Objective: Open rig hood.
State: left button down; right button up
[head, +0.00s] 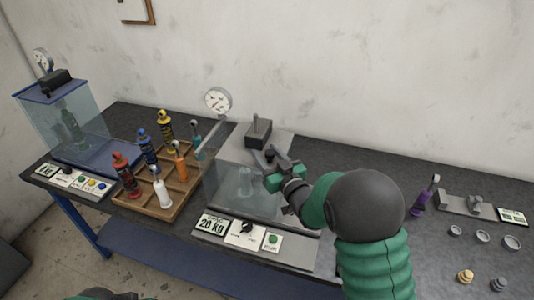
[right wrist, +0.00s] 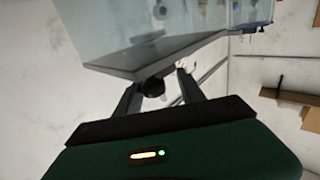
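The grey rig (head: 265,258) with the 20 kg display stands mid-table. Its clear hood (head: 232,187) has a grey top and looks down over the rig. My right gripper (head: 277,163) is at the hood's upper right part. In the right wrist view, the fingers of my right gripper (right wrist: 157,82) stand apart on either side of a dark round knob (right wrist: 153,88) below the hood's grey edge (right wrist: 150,58). A gap shows beside the knob; I cannot tell whether either finger touches it. My left gripper is not in view.
A wooden rack (head: 160,209) of several coloured shock absorbers stands left of the grey rig. A blue-framed rig (head: 97,157) is at the far left. A round gauge (head: 218,101) rises behind the grey rig. A purple-handled part (head: 420,201) and small rings lie at the right.

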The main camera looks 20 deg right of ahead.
jog(key=shift+w+d+f, duration=0.1)
jog(key=shift+d, duration=0.25)
jog(key=c, duration=0.5)
jog(key=shift+d, duration=0.3)
grip_shut()
jog(key=shift+a, duration=0.25)
